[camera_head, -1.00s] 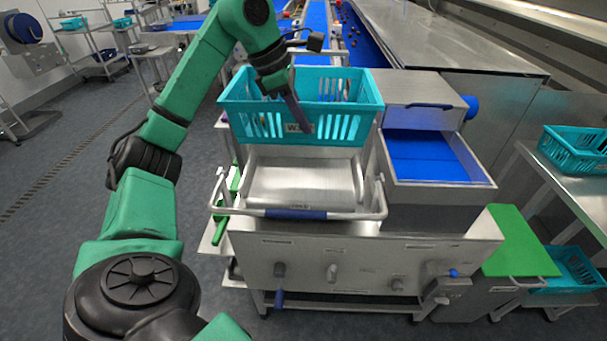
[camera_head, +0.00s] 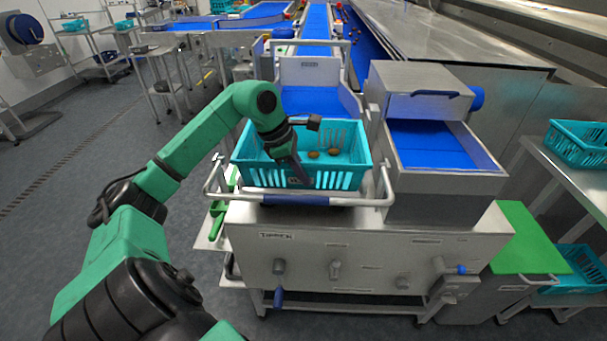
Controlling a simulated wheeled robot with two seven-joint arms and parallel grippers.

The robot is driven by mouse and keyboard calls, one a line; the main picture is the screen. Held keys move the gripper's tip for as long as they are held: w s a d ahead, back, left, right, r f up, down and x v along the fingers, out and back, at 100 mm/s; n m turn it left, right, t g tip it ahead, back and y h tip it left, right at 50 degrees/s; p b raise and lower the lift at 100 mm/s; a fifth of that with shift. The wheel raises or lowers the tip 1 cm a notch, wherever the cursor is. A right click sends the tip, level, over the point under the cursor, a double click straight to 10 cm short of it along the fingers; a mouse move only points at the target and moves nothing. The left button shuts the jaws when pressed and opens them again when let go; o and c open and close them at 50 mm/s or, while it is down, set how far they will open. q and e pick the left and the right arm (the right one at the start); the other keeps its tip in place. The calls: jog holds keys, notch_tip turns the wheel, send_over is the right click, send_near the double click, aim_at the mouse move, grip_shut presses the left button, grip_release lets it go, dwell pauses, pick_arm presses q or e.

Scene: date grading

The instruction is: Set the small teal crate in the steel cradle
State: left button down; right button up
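The small teal crate (camera_head: 340,182) sits low inside the steel cradle (camera_head: 374,202), upright, behind the cradle's blue-gripped front bar. Its base is hidden, so I cannot see whether it rests fully on the cradle floor. A few brown dates (camera_head: 333,151) lie inside it. My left gripper (camera_head: 299,176) reaches down over the crate and is shut on its near wall, by the label; the wall between the fingers is partly hidden. My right gripper is not in view.
A steel machine with a blue-lined tray (camera_head: 432,146) stands close to the right of the cradle. A blue chute (camera_head: 315,100) lies behind the crate. Other teal crates (camera_head: 577,143) sit on a rack at far right, near a green lid (camera_head: 524,237).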

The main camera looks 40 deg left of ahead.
pick_arm(q)
jog(key=c, duration=1.3)
grip_release()
jog(key=shift+d, duration=0.1)
jog(key=shift+r, duration=0.15)
jog(key=shift+s+a+r, duration=0.15)
jog(key=shift+a+r, duration=0.05)
jog(key=shift+r, duration=0.1)
jog(key=b+v, duration=0.1)
jog(key=v, duration=1)
